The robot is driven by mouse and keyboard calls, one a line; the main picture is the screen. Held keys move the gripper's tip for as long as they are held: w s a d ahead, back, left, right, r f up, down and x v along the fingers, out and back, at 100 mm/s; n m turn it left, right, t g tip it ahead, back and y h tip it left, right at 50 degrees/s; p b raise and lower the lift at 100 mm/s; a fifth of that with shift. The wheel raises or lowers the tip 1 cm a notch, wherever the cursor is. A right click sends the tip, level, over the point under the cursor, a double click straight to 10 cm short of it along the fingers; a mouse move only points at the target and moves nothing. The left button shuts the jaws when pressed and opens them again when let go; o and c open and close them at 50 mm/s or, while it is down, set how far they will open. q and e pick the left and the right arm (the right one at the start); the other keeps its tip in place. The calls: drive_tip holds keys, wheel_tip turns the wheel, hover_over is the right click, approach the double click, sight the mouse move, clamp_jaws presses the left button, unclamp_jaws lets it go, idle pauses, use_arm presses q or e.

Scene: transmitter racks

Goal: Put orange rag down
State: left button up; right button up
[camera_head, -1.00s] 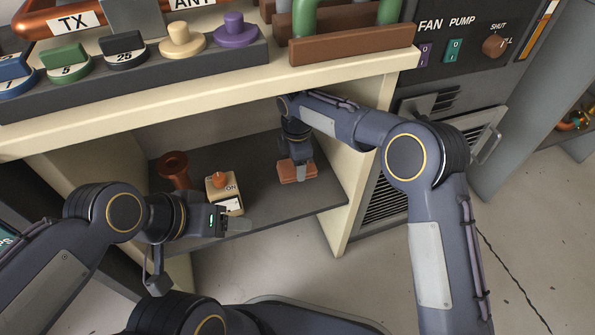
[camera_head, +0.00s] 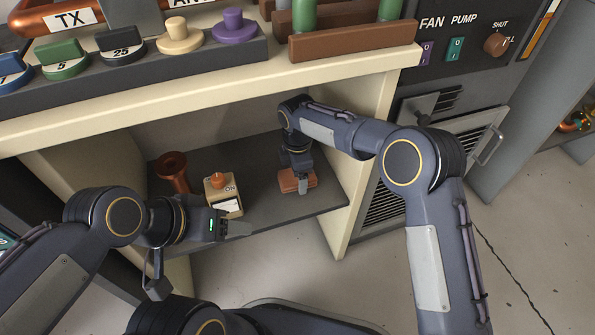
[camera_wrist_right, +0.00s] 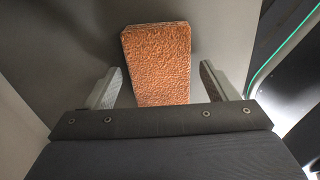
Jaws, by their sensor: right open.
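The orange rag (camera_head: 291,183) is a folded, brick-like block lying on the dark lower shelf (camera_head: 262,196). In the right wrist view the rag (camera_wrist_right: 157,55) shows its rough orange face between two grey fingers. My right gripper (camera_head: 301,183) points down at the rag. It is open (camera_wrist_right: 160,72), with a gap visible between each finger and the rag's sides. My left gripper (camera_head: 238,229) is in front of the shelf at the left, apart from the rag. Whether its jaws are open is unclear.
A cream box with an orange knob (camera_head: 222,193) and a copper-coloured flanged piece (camera_head: 174,172) stand on the shelf left of the rag. The cream counter (camera_head: 215,88) overhangs the shelf. A cream side panel (camera_head: 345,215) bounds it on the right.

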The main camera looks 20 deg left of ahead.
drive_tip(key=shift+f+b, duration=0.15)
drive_tip(key=shift+b, duration=0.4)
wheel_tip(320, 180, up, 7)
drive_tip(key=p, duration=0.4)
drive_tip(key=shift+s, duration=0.15)
drive_tip(key=shift+d+r+p, duration=0.1)
drive_tip(key=shift+r+p, duration=0.2)
drive_tip(key=shift+r, duration=0.3)
